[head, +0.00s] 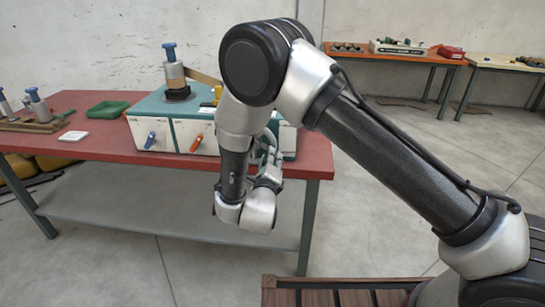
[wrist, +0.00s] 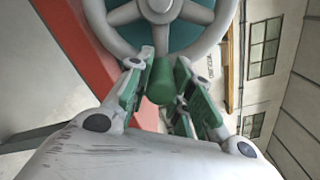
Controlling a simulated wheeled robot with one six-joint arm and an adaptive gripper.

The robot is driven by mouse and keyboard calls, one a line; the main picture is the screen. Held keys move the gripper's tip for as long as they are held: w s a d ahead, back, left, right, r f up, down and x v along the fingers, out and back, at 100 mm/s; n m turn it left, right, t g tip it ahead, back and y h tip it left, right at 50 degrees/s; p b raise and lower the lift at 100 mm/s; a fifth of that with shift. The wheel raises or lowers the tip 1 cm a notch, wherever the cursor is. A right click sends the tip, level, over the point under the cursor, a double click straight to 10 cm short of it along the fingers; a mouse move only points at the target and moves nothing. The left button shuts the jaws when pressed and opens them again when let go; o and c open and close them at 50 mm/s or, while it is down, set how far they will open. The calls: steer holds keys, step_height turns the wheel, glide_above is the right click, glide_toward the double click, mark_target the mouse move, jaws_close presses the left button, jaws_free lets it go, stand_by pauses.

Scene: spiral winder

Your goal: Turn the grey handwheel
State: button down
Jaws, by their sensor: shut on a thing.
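The grey handwheel (wrist: 112,40) fills the top of the wrist view, with spokes meeting at a hub (wrist: 160,8). A green handle (wrist: 160,82) projects from its rim toward the camera. My gripper (wrist: 160,66) is shut on this green handle, one finger on each side. In the head view my gripper (head: 268,165) is at the front right of the winder box, a white box (head: 173,136) with a teal top.
The box stands on a red table (head: 65,145). Its front has a blue lever (head: 150,140) and an orange lever (head: 196,143). A green tray (head: 108,109) and a white block (head: 73,136) lie to the left. Open floor lies in front.

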steer(key=shift+f+m, duration=0.2)
steer(key=shift+m, duration=0.1)
steer(key=shift+a, duration=0.1)
steer(key=c, duration=1.3)
jaws_free()
steer(key=shift+o, duration=0.2)
steer(key=s, duration=0.7)
steer(key=shift+s+a, duration=0.25)
steer(key=shift+a, duration=0.05)
